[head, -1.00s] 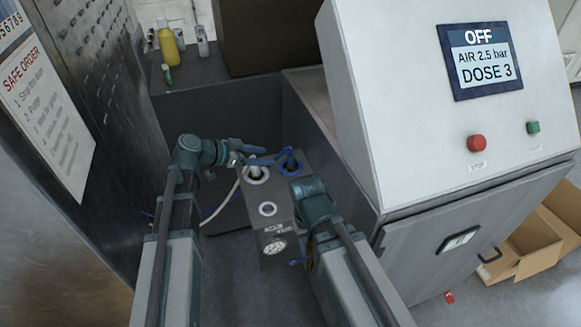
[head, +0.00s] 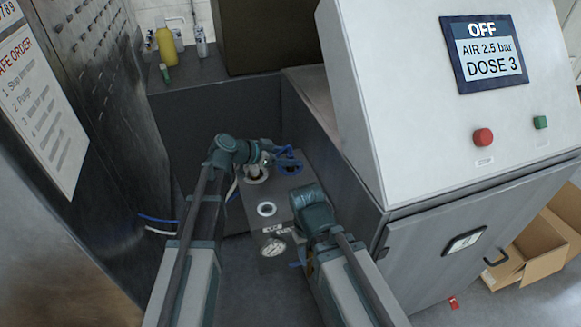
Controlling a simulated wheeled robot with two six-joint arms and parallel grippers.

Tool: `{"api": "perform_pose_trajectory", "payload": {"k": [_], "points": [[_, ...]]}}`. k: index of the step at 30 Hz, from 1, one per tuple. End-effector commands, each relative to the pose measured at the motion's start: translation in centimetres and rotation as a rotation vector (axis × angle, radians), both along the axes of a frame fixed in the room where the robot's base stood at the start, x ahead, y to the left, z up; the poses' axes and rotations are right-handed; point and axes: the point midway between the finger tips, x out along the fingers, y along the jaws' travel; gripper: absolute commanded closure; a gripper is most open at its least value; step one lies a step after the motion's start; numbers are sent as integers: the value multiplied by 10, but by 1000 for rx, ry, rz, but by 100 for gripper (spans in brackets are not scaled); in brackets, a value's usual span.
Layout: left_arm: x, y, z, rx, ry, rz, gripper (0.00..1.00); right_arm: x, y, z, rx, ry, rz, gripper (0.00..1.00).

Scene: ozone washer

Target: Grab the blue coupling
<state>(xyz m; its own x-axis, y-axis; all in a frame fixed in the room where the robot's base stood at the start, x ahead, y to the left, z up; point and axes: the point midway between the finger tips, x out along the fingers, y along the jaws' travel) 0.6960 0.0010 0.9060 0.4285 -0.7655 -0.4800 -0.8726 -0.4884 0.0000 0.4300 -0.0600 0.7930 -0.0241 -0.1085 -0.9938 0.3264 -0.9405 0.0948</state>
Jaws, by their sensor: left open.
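The blue coupling (head: 290,167) is at the back right of a dark grey block with round ports, where a blue ring and blue parts show. My left gripper (head: 284,152) reaches in from the left, open, with its fingers at the blue parts. The fingers and the coupling overlap in the picture, so I cannot tell whether they touch. My right arm's wrist (head: 314,212) is in front of the block's right side. Its fingers are mostly hidden.
A white cabinet (head: 400,100) with a display reading OFF, AIR 2.5 bar, DOSE 3 stands right. A perforated metal panel is left. Bottles (head: 167,45) stand behind.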

Motion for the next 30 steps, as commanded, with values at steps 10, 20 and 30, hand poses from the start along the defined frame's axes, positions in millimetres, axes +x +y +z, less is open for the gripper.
{"api": "perform_pose_trajectory", "payload": {"k": [10, 20, 30], "points": [[3, -6, -4, 0, 0, 1, 48, 0, 0, -4, 0, 0, 0, 50], [3, -5, -4, -1, 0, 0, 100, 0, 0, -4, 0, 0, 0, 50], [3, -5, -3, -1, -1, 1, 100, 0, 0, -4, 0, 0, 0, 50]]}}
